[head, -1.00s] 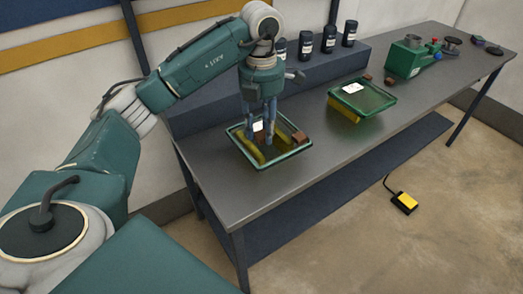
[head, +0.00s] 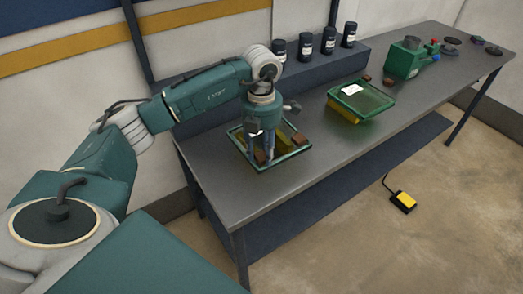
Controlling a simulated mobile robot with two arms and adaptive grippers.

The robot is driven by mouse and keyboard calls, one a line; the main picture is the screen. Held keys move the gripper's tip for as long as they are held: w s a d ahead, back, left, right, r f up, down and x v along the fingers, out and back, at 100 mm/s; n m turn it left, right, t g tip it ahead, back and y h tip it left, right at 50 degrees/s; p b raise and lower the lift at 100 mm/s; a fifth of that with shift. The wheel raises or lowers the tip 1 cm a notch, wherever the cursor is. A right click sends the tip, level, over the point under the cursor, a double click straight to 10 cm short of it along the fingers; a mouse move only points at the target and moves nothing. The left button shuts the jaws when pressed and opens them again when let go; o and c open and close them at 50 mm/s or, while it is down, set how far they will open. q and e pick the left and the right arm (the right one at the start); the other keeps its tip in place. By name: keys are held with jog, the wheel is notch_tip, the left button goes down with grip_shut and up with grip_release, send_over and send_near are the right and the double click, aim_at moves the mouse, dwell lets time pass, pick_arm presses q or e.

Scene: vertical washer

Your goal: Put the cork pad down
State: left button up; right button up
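A small brown block (head: 260,157), which looks like the cork pad, is at my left gripper's fingertips, inside the near green-rimmed tray (head: 285,157). My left gripper (head: 262,149) points down into this tray, with its fingers close around or beside the block. I cannot tell whether they grip it or whether it touches the tray floor. Another brown block (head: 299,139) is at the tray's right side. Yellow pieces in the tray are partly hidden by the gripper. My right gripper is not in view.
A second green tray (head: 385,105) with a white label stands to the right, with small brown blocks (head: 367,78) behind it. Dark bottles (head: 305,47) stand on the raised shelf behind. A green device (head: 404,60) is farther right. The bench front (head: 240,205) is clear.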

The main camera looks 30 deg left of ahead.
aim_at(262, 154)
pick_arm(q)
jog(key=shift+o, duration=0.9)
notch_tip(262, 154, up, 7)
jog(key=shift+w+f+b, duration=0.15)
jog(key=shift+b, duration=1.1)
notch_tip(262, 154, up, 6)
jog(key=shift+f, duration=0.25)
